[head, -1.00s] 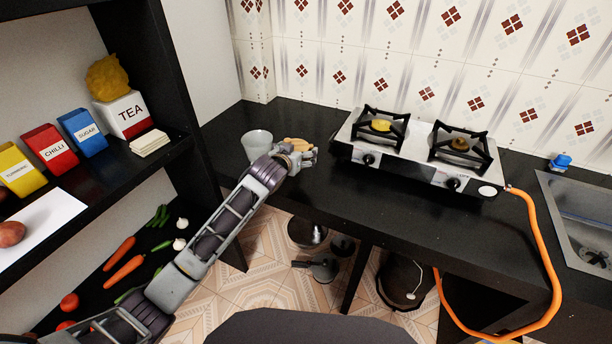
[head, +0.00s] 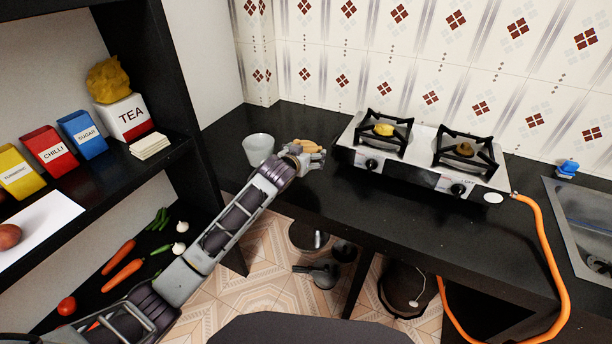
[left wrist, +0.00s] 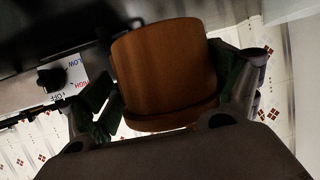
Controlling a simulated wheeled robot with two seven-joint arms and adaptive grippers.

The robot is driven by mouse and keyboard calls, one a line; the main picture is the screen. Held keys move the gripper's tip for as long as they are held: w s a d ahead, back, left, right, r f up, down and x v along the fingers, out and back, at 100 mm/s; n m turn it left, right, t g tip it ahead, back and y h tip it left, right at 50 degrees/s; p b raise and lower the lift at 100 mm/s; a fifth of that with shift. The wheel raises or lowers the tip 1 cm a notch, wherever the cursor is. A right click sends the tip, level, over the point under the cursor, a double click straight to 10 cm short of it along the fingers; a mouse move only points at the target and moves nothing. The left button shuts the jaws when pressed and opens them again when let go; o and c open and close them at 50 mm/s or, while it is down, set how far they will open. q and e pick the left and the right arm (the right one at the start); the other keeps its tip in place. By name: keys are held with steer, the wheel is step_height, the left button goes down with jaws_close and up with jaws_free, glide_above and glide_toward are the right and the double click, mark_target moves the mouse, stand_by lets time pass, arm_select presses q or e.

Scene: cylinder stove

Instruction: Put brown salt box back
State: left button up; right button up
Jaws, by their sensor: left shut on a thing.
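The brown salt box (left wrist: 165,65) is between the fingers of my left gripper (left wrist: 170,100) in the left wrist view, with green finger pads on either side. In the head view the left gripper (head: 310,160) is over the back left of the black counter, left of the stove. The box shows there as a small tan shape (head: 302,145) just behind the fingers, mostly hidden by them. I cannot tell from the head view whether it touches the counter. My right gripper is not in view.
A pale cup (head: 258,148) stands just left of the gripper. The two-burner stove (head: 425,155) is to the right, with an orange hose (head: 548,260). The left shelf holds a TEA box (head: 124,116), a blue SUGAR box (head: 82,134) and a red CHILLI box (head: 48,150).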

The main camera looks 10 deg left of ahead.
arm_select(q)
step_height(320, 180, down, 2)
steer(key=shift+f, duration=0.3)
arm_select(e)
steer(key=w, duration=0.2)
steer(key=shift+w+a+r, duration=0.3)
arm_select(q)
steer(key=shift+f, duration=0.15)
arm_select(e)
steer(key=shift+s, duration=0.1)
arm_select(q)
steer(key=shift+f, duration=0.65)
step_height(320, 180, down, 3)
steer(key=shift+r+b, duration=0.1)
steer(key=shift+b, duration=0.3)
steer(key=shift+f, duration=0.35)
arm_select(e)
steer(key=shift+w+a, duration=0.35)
